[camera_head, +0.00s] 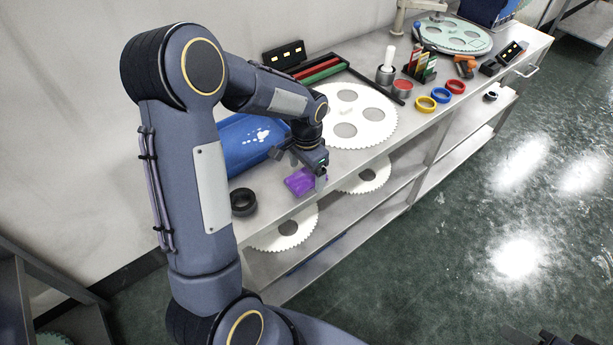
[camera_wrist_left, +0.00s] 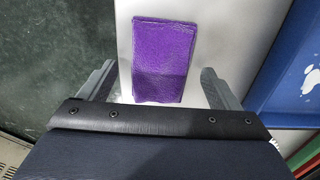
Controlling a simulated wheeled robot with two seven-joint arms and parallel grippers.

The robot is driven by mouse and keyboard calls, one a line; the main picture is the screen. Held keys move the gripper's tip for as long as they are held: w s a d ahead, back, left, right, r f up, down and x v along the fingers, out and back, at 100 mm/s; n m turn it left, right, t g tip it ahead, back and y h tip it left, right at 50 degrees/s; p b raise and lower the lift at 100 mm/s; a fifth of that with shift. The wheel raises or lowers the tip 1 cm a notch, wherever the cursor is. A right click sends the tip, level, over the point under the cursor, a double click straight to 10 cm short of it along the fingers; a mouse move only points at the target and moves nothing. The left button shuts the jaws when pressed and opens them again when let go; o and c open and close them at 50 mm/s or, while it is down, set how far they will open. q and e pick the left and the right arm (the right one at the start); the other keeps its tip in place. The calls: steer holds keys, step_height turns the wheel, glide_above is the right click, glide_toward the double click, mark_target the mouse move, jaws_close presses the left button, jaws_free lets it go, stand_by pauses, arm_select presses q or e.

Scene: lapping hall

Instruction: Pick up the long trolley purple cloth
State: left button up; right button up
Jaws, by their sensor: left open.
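The purple cloth (camera_head: 299,182) lies folded flat on the top shelf of the long trolley (camera_head: 385,152), near its front edge. In the left wrist view the cloth (camera_wrist_left: 160,58) is a creased rectangle on the pale surface, with a shadow over its lower half. My left gripper (camera_head: 305,170) is just over the cloth, fingers pointing down. In the wrist view its two fingers (camera_wrist_left: 158,86) stand apart on either side of the cloth, with a gap at each side. Nothing is held.
A blue tray (camera_head: 240,140) lies behind the gripper, and a black ring (camera_head: 243,202) is to the left. A large white toothed disc (camera_head: 358,112) lies to the right, followed by cups and coloured rings (camera_head: 441,95). More discs (camera_head: 285,232) are on the lower shelf.

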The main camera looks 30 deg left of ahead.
arm_select(q)
steer(key=c, duration=1.1)
steer(key=shift+r, duration=0.65)
steer(key=s+d+r, duration=0.3)
steer(key=r, duration=0.1)
steer(key=s+d+r, duration=0.6)
steer(key=d+r, duration=0.1)
steer(key=shift+s+r+b, duration=0.35)
steer(key=shift+s, duration=0.05)
